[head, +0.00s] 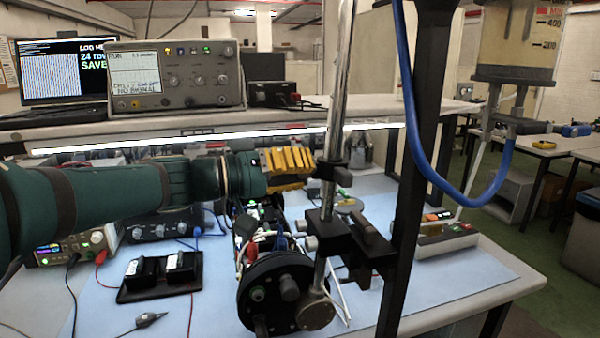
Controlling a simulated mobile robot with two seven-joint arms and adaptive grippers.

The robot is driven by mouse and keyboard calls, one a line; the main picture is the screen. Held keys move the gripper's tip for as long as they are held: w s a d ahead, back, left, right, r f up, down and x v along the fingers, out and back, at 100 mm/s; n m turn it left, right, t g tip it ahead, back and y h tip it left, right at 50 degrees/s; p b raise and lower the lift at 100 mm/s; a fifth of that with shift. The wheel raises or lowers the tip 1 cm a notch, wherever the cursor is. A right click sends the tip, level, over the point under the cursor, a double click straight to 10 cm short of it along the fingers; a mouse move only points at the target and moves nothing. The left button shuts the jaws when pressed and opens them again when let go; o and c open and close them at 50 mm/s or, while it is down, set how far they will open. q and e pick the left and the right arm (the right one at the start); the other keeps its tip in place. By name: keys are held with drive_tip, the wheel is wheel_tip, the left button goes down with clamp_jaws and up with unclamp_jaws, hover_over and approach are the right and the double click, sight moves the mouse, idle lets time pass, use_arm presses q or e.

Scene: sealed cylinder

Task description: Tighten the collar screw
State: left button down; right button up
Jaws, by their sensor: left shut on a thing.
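A chrome pole (341,85) stands upright in the middle of the head view. A small dark collar (333,169) sits around it, and its screw points left toward my left gripper. My left gripper (305,165), with yellow ribbed fingers, reaches in level from the left. It is shut at the collar's left side, on the collar screw. The fingers hide most of the screw. A larger black clamp (335,238) with a grey knob sits lower on the pole. Below it is a black sealed cylinder (262,288) with a round end plate. My right gripper is not in view.
A dark upright post (413,150) stands just right of the pole. A blue hose (428,160) loops from the graduated vessel (520,45). An instrument (175,78) sits on the shelf above. A black two-block holder (160,277) and cables lie on the blue mat (480,270).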

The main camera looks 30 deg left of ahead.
use_arm(q)
drive_tip(key=n, duration=0.3)
drive_tip(key=n+p, duration=0.1)
drive_tip(key=n, duration=0.2)
drive_tip(key=shift+r+n+y, duration=0.1)
drive_tip(key=shift+n+y, duration=0.2)
drive_tip(key=shift+y, duration=0.1)
drive_tip(key=n+p, duration=0.2)
drive_tip(key=n, duration=0.1)
drive_tip(key=shift+n+p, duration=0.3)
drive_tip(key=n+p, duration=0.2)
drive_tip(key=n, duration=0.1)
drive_tip(key=shift+n+g+p, duration=0.3)
drive_tip(key=shift+g+p, duration=0.05)
drive_tip(key=shift+g, duration=0.05)
drive_tip(key=shift+n+p, duration=0.75)
drive_tip(key=shift+n, duration=0.15)
drive_tip(key=n+p, duration=0.4)
drive_tip(key=p, duration=0.1)
drive_tip(key=n+g+p, duration=0.1)
drive_tip(key=n+p, duration=0.3)
drive_tip(key=n, duration=0.1)
drive_tip(key=shift+h+p, duration=0.3)
drive_tip(key=shift+p, duration=0.1)
drive_tip(key=shift+n+p, duration=1.4)
drive_tip(key=shift+p, duration=0.05)
drive_tip(key=shift+f, duration=0.2)
